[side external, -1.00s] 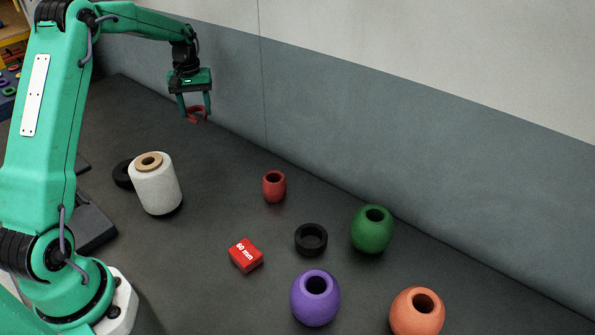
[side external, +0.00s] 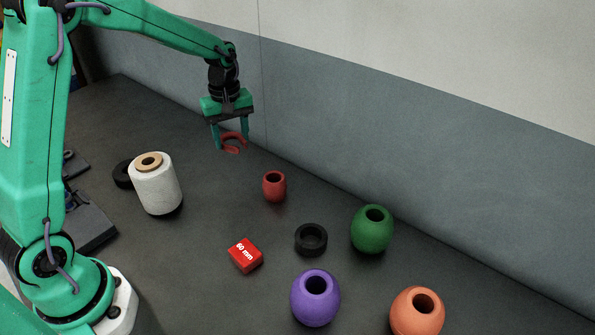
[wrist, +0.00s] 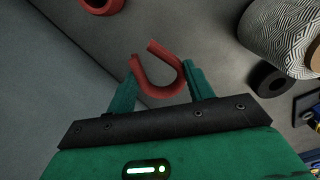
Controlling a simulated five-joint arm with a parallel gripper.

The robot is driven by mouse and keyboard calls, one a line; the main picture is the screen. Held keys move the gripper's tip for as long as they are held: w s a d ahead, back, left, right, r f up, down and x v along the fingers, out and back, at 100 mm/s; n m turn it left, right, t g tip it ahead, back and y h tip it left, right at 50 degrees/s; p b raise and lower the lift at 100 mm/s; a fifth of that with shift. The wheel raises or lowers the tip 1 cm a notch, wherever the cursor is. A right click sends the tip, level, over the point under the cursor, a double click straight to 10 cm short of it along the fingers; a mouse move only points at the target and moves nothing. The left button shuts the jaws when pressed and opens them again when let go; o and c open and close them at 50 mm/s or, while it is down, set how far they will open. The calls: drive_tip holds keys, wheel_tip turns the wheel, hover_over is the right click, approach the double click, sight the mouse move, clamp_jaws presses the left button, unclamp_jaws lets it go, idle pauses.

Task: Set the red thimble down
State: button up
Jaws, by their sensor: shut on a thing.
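The red thimble (side external: 233,136) is a small open U-shaped piece. My gripper (side external: 232,143) is shut on it and holds it in the air above the dark bench, near the wall. In the wrist view, the thimble (wrist: 160,92) sits between the two green fingers of my gripper (wrist: 162,84), with its open end pointing away from the palm. Bench surface shows below it, and it touches nothing but the fingers.
A small red float (side external: 274,190) stands to the lower right of my gripper. A white twine spool (side external: 157,190) and black ring (side external: 122,175) are left. Another black ring (side external: 311,240), red box (side external: 246,257), and green (side external: 372,232), purple (side external: 315,302) and orange (side external: 416,315) floats stand nearer.

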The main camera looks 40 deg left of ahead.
drive_tip(key=shift+s+d, duration=0.3)
drive_tip(key=shift+d, duration=0.35)
hover_over(218, 161)
wheel_tip(218, 161, down, 7)
drive_tip(key=shift+s, duration=0.1)
drive_tip(key=shift+f, duration=2)
drive_tip(key=shift+f, duration=0.15)
drive_tip(key=o, duration=1)
wheel_tip(218, 161, up, 12)
